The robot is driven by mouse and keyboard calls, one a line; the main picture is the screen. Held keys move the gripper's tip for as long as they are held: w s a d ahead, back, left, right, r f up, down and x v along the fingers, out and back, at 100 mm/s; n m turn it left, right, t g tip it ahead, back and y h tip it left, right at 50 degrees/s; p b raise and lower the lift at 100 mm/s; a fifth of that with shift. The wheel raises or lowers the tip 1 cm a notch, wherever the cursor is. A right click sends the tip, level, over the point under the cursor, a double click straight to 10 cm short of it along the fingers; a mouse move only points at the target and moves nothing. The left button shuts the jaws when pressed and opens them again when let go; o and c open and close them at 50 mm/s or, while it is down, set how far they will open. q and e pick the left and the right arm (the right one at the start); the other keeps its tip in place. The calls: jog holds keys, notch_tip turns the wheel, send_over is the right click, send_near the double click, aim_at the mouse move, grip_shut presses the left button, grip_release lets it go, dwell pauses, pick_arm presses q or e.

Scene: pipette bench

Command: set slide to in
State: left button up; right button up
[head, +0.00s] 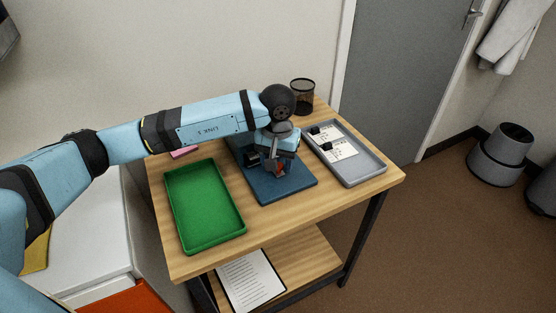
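My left arm reaches in from the left over the table. Its gripper (277,171) points down over the dark blue mat (292,188), in the middle of the table. The gripper and wrist hide much of what is beneath them. A small red and dark thing shows at the fingertips, too small to name, and I cannot tell whether the fingers are open or shut on it. I cannot make out a slide for certain. Two white plates (341,148) with black blocks on them lie in the grey tray (369,172) to the right. My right gripper is not in view.
An empty green tray (205,207) lies on the wooden table (255,228) to the left. A black mesh cup (303,95) stands at the back, and a pink item (184,152) lies behind the green tray. A paper sheet (250,282) lies on the lower shelf. The table's front strip is clear.

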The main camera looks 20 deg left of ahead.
pick_arm(q)
jog(key=shift+r, duration=0.1)
notch_tip(320, 180, up, 14)
jog(key=p, duration=0.1)
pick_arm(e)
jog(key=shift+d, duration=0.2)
pick_arm(q)
jog(key=shift+f, duration=0.2)
